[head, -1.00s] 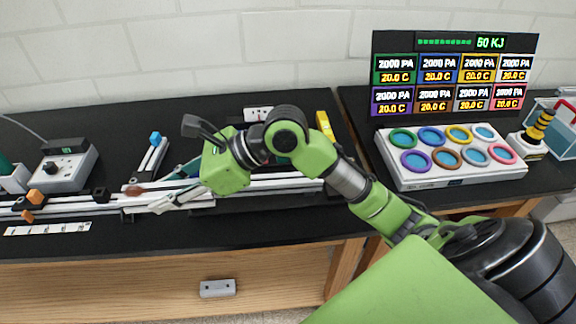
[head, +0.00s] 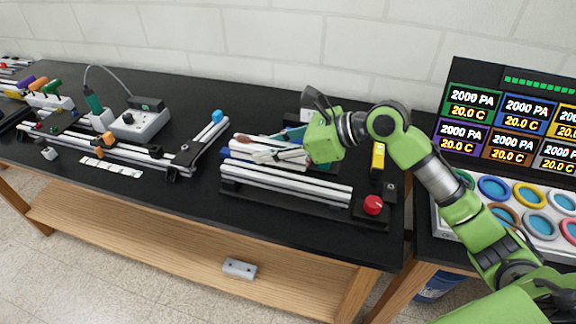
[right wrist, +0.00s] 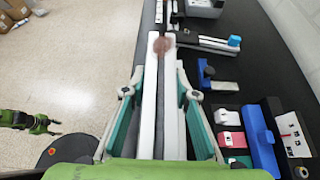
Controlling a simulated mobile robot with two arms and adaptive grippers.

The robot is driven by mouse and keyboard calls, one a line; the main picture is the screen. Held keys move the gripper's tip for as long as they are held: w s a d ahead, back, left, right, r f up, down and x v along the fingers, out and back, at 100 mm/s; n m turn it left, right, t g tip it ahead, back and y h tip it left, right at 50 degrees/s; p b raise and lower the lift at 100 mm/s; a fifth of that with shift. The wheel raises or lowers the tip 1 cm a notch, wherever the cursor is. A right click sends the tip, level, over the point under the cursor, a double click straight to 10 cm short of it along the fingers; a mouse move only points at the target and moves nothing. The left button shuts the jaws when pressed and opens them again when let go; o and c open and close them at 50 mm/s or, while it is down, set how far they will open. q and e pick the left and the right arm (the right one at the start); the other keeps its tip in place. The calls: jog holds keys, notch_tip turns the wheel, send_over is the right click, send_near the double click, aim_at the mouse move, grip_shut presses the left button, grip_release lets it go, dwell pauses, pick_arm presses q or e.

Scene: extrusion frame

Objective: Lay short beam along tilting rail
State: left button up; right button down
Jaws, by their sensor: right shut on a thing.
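My right gripper (head: 262,150) points left above the back of a rack on the black bench. In the right wrist view its teal fingers (right wrist: 160,85) are shut on a white beam (right wrist: 148,115). A second white strip (right wrist: 173,115) runs alongside; I cannot tell whether it is held or lies below. A reddish-brown piece (head: 246,138) lies beyond the fingertips and also shows in the right wrist view (right wrist: 160,45). Left of the gripper, a slanted bar with a blue knob (head: 217,116), perhaps the tilting rail, joins a long extrusion frame (head: 130,150).
The rack holds pale bars (head: 285,186) and has a red knob (head: 373,205) at its right. A power box (head: 140,122) stands behind the frame. A yellow item (head: 378,157) lies beside my right arm. Bench top in front of the frame is mostly clear.

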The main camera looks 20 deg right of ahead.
send_over(287, 178)
jog(key=f, duration=0.5)
jog(key=shift+a+f, duration=0.1)
jog(key=shift+a, duration=0.15)
jog(key=f, duration=0.1)
jog(key=f+p, duration=0.1)
jog(key=f, duration=0.1)
jog(key=shift+d, duration=0.35)
pick_arm(q)
jog(key=shift+s+d+r, duration=0.35)
jog(key=shift+d+r, duration=0.1)
jog(key=shift+r, duration=0.25)
pick_arm(e)
jog(key=shift+f, duration=0.35)
jog(key=shift+f, duration=0.1)
jog(key=shift+f+p, duration=0.25)
jog(key=shift+p, duration=0.05)
jog(key=c, duration=1.6)
grip_release()
jog(key=shift+f, duration=0.15)
pick_arm(q)
jog(key=shift+a+r, duration=0.15)
jog(key=shift+r, duration=0.05)
jog(key=shift+f, duration=0.1)
